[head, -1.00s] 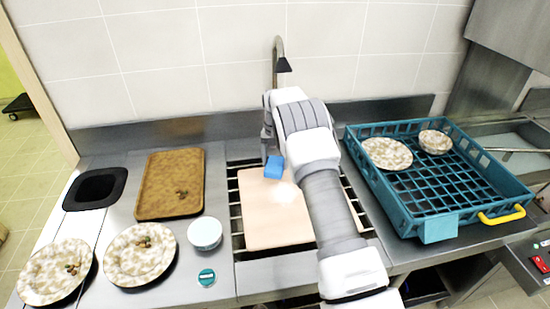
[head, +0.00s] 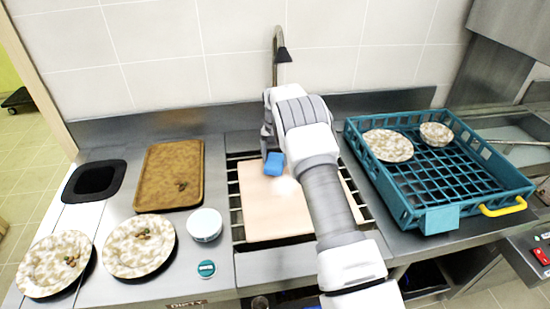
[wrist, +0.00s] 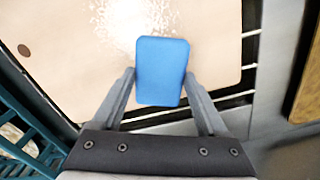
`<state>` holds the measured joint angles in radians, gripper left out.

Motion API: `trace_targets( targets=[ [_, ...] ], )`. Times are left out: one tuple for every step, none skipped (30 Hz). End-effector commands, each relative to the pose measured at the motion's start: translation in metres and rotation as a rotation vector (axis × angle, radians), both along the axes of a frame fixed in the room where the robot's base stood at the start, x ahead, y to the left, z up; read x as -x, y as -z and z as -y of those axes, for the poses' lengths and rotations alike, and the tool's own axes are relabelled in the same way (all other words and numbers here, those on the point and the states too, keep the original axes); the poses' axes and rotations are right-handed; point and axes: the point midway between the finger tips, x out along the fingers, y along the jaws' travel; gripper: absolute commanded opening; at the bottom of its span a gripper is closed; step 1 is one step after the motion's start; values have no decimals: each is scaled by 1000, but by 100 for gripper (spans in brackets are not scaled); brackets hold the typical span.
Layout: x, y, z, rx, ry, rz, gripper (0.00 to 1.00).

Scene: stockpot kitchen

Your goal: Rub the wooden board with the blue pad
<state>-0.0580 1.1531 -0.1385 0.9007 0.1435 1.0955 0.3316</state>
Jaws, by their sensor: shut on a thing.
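The blue pad (head: 274,163) is held in my gripper (head: 268,150) over the upper left part of the pale wooden board (head: 262,215). In the wrist view, the blue pad (wrist: 162,70) sits between the two fingers of my gripper (wrist: 160,90), which are shut on its sides. The board (wrist: 75,60) lies beneath it and shows a bright speckled patch and a dark round hole near a corner. I cannot tell whether the pad touches the board. My arm hides the board's right side in the head view.
The board lies on a slatted sink rack (head: 236,200). A brown tray (head: 165,160) with scraps, two soiled plates (head: 140,246) and a white tub (head: 205,225) stand left. A teal crate (head: 470,205) with a plate and bowl stands right. A tap (head: 277,50) rises behind.

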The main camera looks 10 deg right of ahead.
Motion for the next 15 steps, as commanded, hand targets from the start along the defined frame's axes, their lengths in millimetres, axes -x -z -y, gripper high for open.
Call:
trace_targets(
  targets=[
    [0, 2, 0, 0, 0, 0, 32],
    [0, 2, 0, 0, 0, 0, 32],
    [0, 3, 0, 0, 0, 0, 32],
    [0, 4, 0, 0, 0, 0, 32],
    [0, 5, 0, 0, 0, 0, 32],
    [0, 5, 0, 0, 0, 0, 32],
    [0, 6, 0, 0, 0, 0, 32],
    [0, 7, 0, 0, 0, 0, 32],
    [0, 7, 0, 0, 0, 0, 32],
    [0, 8, 0, 0, 0, 0, 32],
    [0, 9, 0, 0, 0, 0, 32],
    [0, 9, 0, 0, 0, 0, 32],
    [0, 10, 0, 0, 0, 0, 32],
    [0, 11, 0, 0, 0, 0, 32],
    [0, 11, 0, 0, 0, 0, 32]
  ],
)
